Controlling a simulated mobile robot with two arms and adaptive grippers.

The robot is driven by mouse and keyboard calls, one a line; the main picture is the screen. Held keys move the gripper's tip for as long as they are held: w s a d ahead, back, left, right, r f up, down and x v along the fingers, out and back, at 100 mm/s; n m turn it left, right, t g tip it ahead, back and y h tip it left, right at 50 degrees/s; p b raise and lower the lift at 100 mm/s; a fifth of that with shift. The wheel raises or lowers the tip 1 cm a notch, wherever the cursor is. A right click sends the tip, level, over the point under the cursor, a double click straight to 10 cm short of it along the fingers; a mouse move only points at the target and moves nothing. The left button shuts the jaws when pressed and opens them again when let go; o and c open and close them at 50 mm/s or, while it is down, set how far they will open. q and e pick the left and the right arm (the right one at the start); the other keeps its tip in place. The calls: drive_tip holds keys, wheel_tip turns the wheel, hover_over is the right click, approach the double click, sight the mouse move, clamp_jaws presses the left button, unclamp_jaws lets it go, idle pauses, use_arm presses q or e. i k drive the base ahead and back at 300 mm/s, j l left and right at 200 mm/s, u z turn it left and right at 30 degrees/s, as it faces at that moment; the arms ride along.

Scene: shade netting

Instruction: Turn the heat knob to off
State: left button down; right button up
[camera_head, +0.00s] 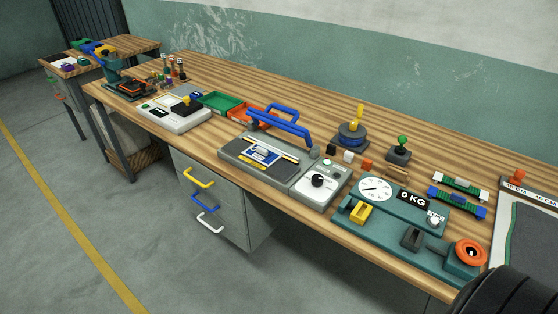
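A round black knob (317,181) sits on top of a light grey control box (312,197) near the front edge of the workbench. The box adjoins the right side of a grey press (235,148) with a raised blue handle (280,120). A small dial or mark shows behind the knob on the box. The knob's exact setting is too small to read. Neither my left nor my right gripper shows in the head view, and nothing touches the knob.
Right of the box stands a teal scale (385,215) with a white dial and a "0 KG" display. A blue-grey stand with a yellow lever (354,128) is behind. Left lie a white device (172,113) and green and orange trays (220,102). Drawers (210,200) hang below.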

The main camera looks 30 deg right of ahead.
sight(317, 180)
drive_tip(key=k+z, duration=0.1)
drive_tip(key=z, duration=1.15)
drive_tip(key=j, duration=0.1)
